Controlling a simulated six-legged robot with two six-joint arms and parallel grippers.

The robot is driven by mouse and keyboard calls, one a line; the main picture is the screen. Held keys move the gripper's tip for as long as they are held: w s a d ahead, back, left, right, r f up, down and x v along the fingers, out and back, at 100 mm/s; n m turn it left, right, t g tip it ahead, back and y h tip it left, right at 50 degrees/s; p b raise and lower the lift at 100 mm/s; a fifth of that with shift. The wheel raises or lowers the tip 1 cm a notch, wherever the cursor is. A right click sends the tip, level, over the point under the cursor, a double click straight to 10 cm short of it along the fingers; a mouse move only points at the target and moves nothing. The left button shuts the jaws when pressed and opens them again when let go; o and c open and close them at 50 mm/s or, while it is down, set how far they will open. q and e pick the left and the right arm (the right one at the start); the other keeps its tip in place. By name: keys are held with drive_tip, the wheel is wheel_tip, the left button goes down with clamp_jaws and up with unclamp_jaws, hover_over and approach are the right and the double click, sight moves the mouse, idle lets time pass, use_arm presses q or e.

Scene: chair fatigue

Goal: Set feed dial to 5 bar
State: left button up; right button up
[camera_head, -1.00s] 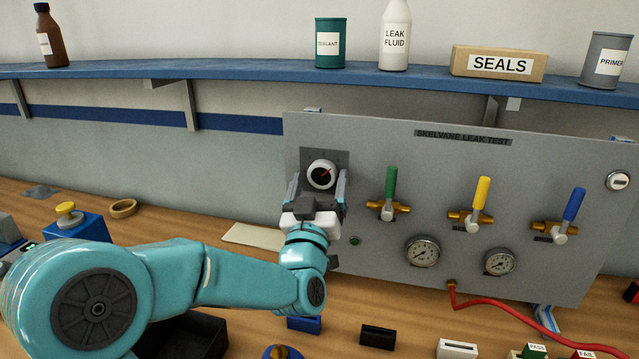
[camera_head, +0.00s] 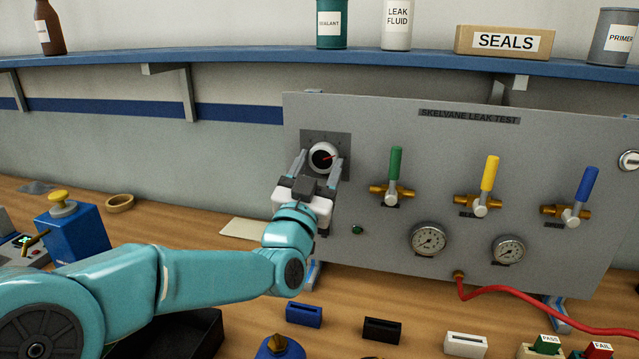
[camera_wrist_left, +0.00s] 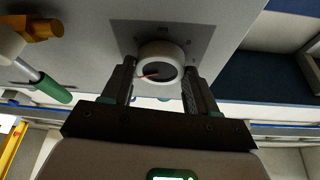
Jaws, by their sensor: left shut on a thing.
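The feed dial (camera_head: 323,157) is a white round knob with a dark face and a red pointer. It sits on a dark square plate (camera_head: 343,141) at the upper left of the grey test panel. In the head view the pointer aims to the right and slightly up. My left gripper (camera_head: 319,168) is shut on the dial, one finger on each side. In the left wrist view the dial (camera_wrist_left: 161,61) sits between the two fingers. The scale marks are too small to read. My right gripper is not in view.
Green (camera_head: 395,166), yellow (camera_head: 489,174) and blue (camera_head: 587,187) valve handles stand to the right on the panel. Two gauges (camera_head: 428,239) sit below them. A red hose (camera_head: 520,303) leaves the panel's bottom. Several small blocks lie on the bench in front.

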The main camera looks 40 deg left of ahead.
use_arm(q)
drive_tip(key=m+h+b, duration=0.1)
drive_tip(key=m, duration=0.1)
drive_tip(key=m+h+b, duration=0.1)
drive_tip(key=m, duration=0.1)
drive_tip(key=shift+a+f+t+b, duration=0.15)
drive_tip(key=shift+t+b, duration=0.15)
drive_tip(key=shift+b, duration=0.1)
drive_tip(key=shift+r+m+h+b, duration=0.2)
drive_tip(key=shift+m+h+b, duration=0.55)
drive_tip(key=shift+m, duration=0.65)
drive_tip(key=o, duration=1.1)
drive_tip(key=shift+a, duration=0.1)
drive_tip(key=shift+c, duration=0.2)
drive_tip(key=b+v, duration=0.4)
drive_tip(key=v, duration=1.2)
drive_tip(key=shift+s, duration=0.2)
